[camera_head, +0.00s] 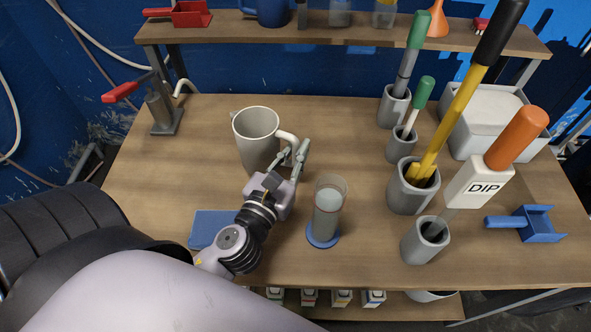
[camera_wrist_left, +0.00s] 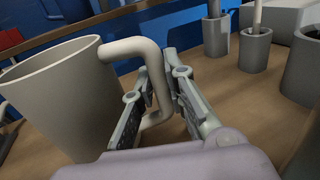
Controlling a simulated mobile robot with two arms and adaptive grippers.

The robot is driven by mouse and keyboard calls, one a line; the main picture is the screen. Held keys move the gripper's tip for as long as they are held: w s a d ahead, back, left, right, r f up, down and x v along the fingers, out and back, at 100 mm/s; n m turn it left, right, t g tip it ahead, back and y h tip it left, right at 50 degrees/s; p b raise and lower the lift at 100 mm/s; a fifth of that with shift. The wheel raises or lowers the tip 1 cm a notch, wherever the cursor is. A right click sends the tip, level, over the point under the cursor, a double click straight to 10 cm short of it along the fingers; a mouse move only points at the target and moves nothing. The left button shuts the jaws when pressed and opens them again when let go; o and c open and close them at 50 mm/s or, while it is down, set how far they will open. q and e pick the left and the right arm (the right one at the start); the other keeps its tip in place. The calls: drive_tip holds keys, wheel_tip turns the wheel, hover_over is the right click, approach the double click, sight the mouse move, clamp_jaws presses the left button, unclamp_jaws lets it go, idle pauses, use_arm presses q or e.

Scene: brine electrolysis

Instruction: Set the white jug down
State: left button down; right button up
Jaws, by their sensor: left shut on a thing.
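The white jug (camera_head: 257,140) is upright at the middle left of the wooden table in the head view, its handle towards the right. In the left wrist view the jug (camera_wrist_left: 62,100) fills the left side, and its handle reaches between the fingers. My left gripper (camera_head: 292,155) is shut on the jug's handle; its fingers also show in the left wrist view (camera_wrist_left: 160,103). I cannot tell whether the jug's base touches the table. My right gripper is not in view.
A glass of clear liquid (camera_head: 328,207) stands on a blue round base (camera_head: 323,236), right of my left gripper. A blue mat (camera_head: 211,228) lies in front of the jug. Grey holders with tools (camera_head: 411,190) stand on the right.

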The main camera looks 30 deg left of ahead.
use_arm(q)
wheel_tip(320, 180, down, 4)
drive_tip(key=shift+r+b, duration=0.1)
drive_tip(key=shift+b, duration=1)
drive_tip(key=shift+f, duration=0.4)
drive_tip(key=shift+f+b, duration=0.15)
drive_tip(key=shift+b, duration=0.15)
drive_tip(key=c, duration=1.6)
unclamp_jaws()
drive_tip(key=shift+c, duration=0.2)
drive_tip(key=shift+o, duration=0.2)
